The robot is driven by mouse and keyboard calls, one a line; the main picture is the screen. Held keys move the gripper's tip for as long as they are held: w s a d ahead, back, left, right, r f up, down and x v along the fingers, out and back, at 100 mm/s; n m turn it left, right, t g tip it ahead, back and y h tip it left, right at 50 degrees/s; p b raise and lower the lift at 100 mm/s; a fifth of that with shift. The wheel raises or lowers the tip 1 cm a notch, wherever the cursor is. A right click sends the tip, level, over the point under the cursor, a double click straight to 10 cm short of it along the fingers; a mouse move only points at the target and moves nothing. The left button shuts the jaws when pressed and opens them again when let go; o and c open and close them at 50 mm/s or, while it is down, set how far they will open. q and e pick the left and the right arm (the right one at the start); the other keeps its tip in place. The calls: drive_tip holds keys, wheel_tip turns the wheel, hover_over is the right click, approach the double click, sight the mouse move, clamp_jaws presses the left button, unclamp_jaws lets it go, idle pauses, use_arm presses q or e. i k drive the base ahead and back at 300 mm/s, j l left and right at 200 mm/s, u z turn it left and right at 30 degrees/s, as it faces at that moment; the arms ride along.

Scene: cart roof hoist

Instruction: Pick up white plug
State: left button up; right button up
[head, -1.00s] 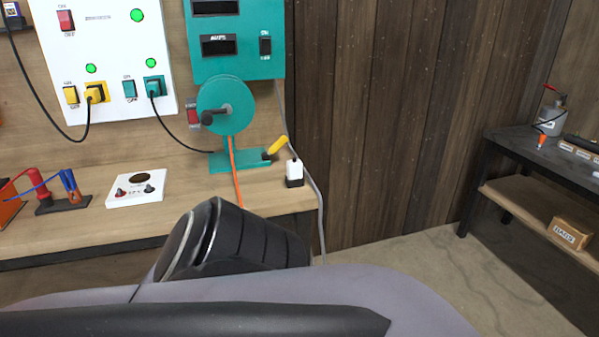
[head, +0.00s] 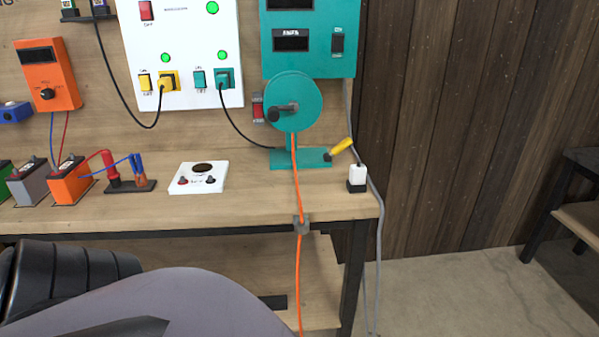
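The white plug (head: 357,173) stands upright in a small black holder (head: 357,187) at the right end of the wooden workbench (head: 240,210). A grey cable (head: 379,230) hangs close beside it over the bench's right end. Nothing touches the plug from my side. Neither of my grippers shows in the head view; only part of my arm is visible at the lower left.
Left of the plug stands a teal winch (head: 293,102) with a yellow lever (head: 341,145) and an orange rope (head: 298,270) running over the bench edge. A white panel (head: 185,50) and a teal control box (head: 308,40) hang behind. Bare floor (head: 450,280) lies right.

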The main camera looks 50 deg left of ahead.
sight(358, 173)
drive_tip(key=u, duration=1.2)
drive_tip(key=l, duration=0.1)
drive_tip(key=i+u, duration=0.05)
drive_tip(key=i, duration=0.05)
